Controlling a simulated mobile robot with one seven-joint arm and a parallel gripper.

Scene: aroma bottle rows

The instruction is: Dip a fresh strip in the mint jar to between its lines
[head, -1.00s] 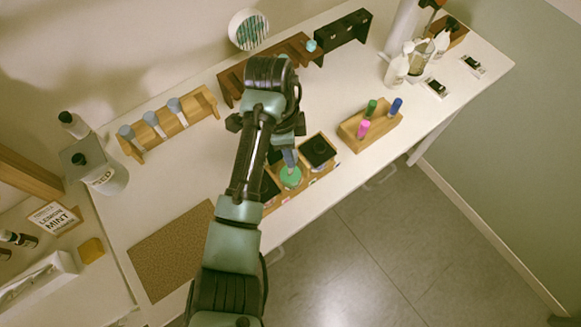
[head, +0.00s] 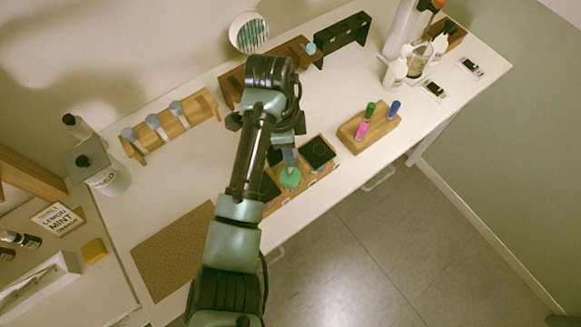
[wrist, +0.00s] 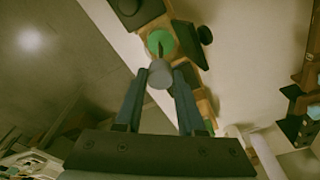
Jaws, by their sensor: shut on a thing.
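My gripper (wrist: 161,78) is shut on the grey, round-ended holder of a strip (wrist: 160,72) in the wrist view. A thin dark part runs from the holder over the round green jar (wrist: 158,36). I cannot tell how deep it reaches, and its lines are not visible. In the head view the grey holder (head: 290,157) sits just above the green jar (head: 290,178), under my wrist. The jar stands in a wooden tray between dark square pieces. I cannot read a mint label on it. Three grey-topped pieces (head: 153,121) stand in a light wooden rack (head: 201,106) at left.
A dark square piece (head: 317,152) is close right of the jar. A wooden block (head: 352,138) holds green, pink and blue pieces. A brown rack (head: 232,82) stands behind my arm. A brown mat (head: 172,252) lies front left. A "LEMON MINT" card (head: 57,218) is far left.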

